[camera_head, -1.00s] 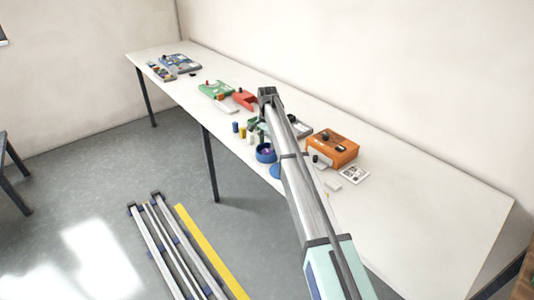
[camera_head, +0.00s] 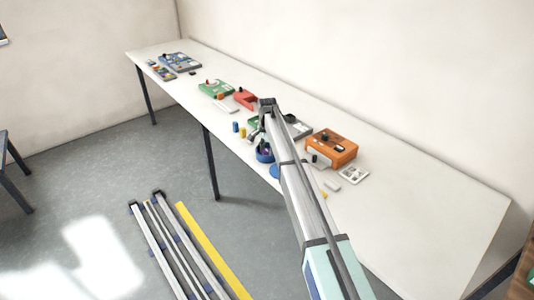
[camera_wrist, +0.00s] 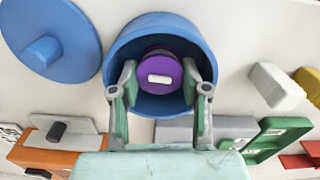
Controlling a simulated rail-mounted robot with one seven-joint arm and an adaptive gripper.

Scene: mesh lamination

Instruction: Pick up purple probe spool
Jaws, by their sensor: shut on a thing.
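The purple probe spool (camera_wrist: 158,64) sits inside a round blue container (camera_wrist: 131,42) in the wrist view. My gripper (camera_wrist: 161,82) reaches into the container with one finger on each side of the spool, shut on it. A pale label or slot shows on the spool's face. In the head view the blue container (camera_head: 264,156) is near the table's front edge, partly behind my arm. The spool can hardly be made out there.
A blue lid with a knob (camera_wrist: 74,36) lies beside the container. An orange box (camera_head: 332,148) stands to the right, with green and red items (camera_head: 245,98) behind to the left. Small yellow and blue cylinders (camera_head: 236,127) stand close by. The table's right part is clear.

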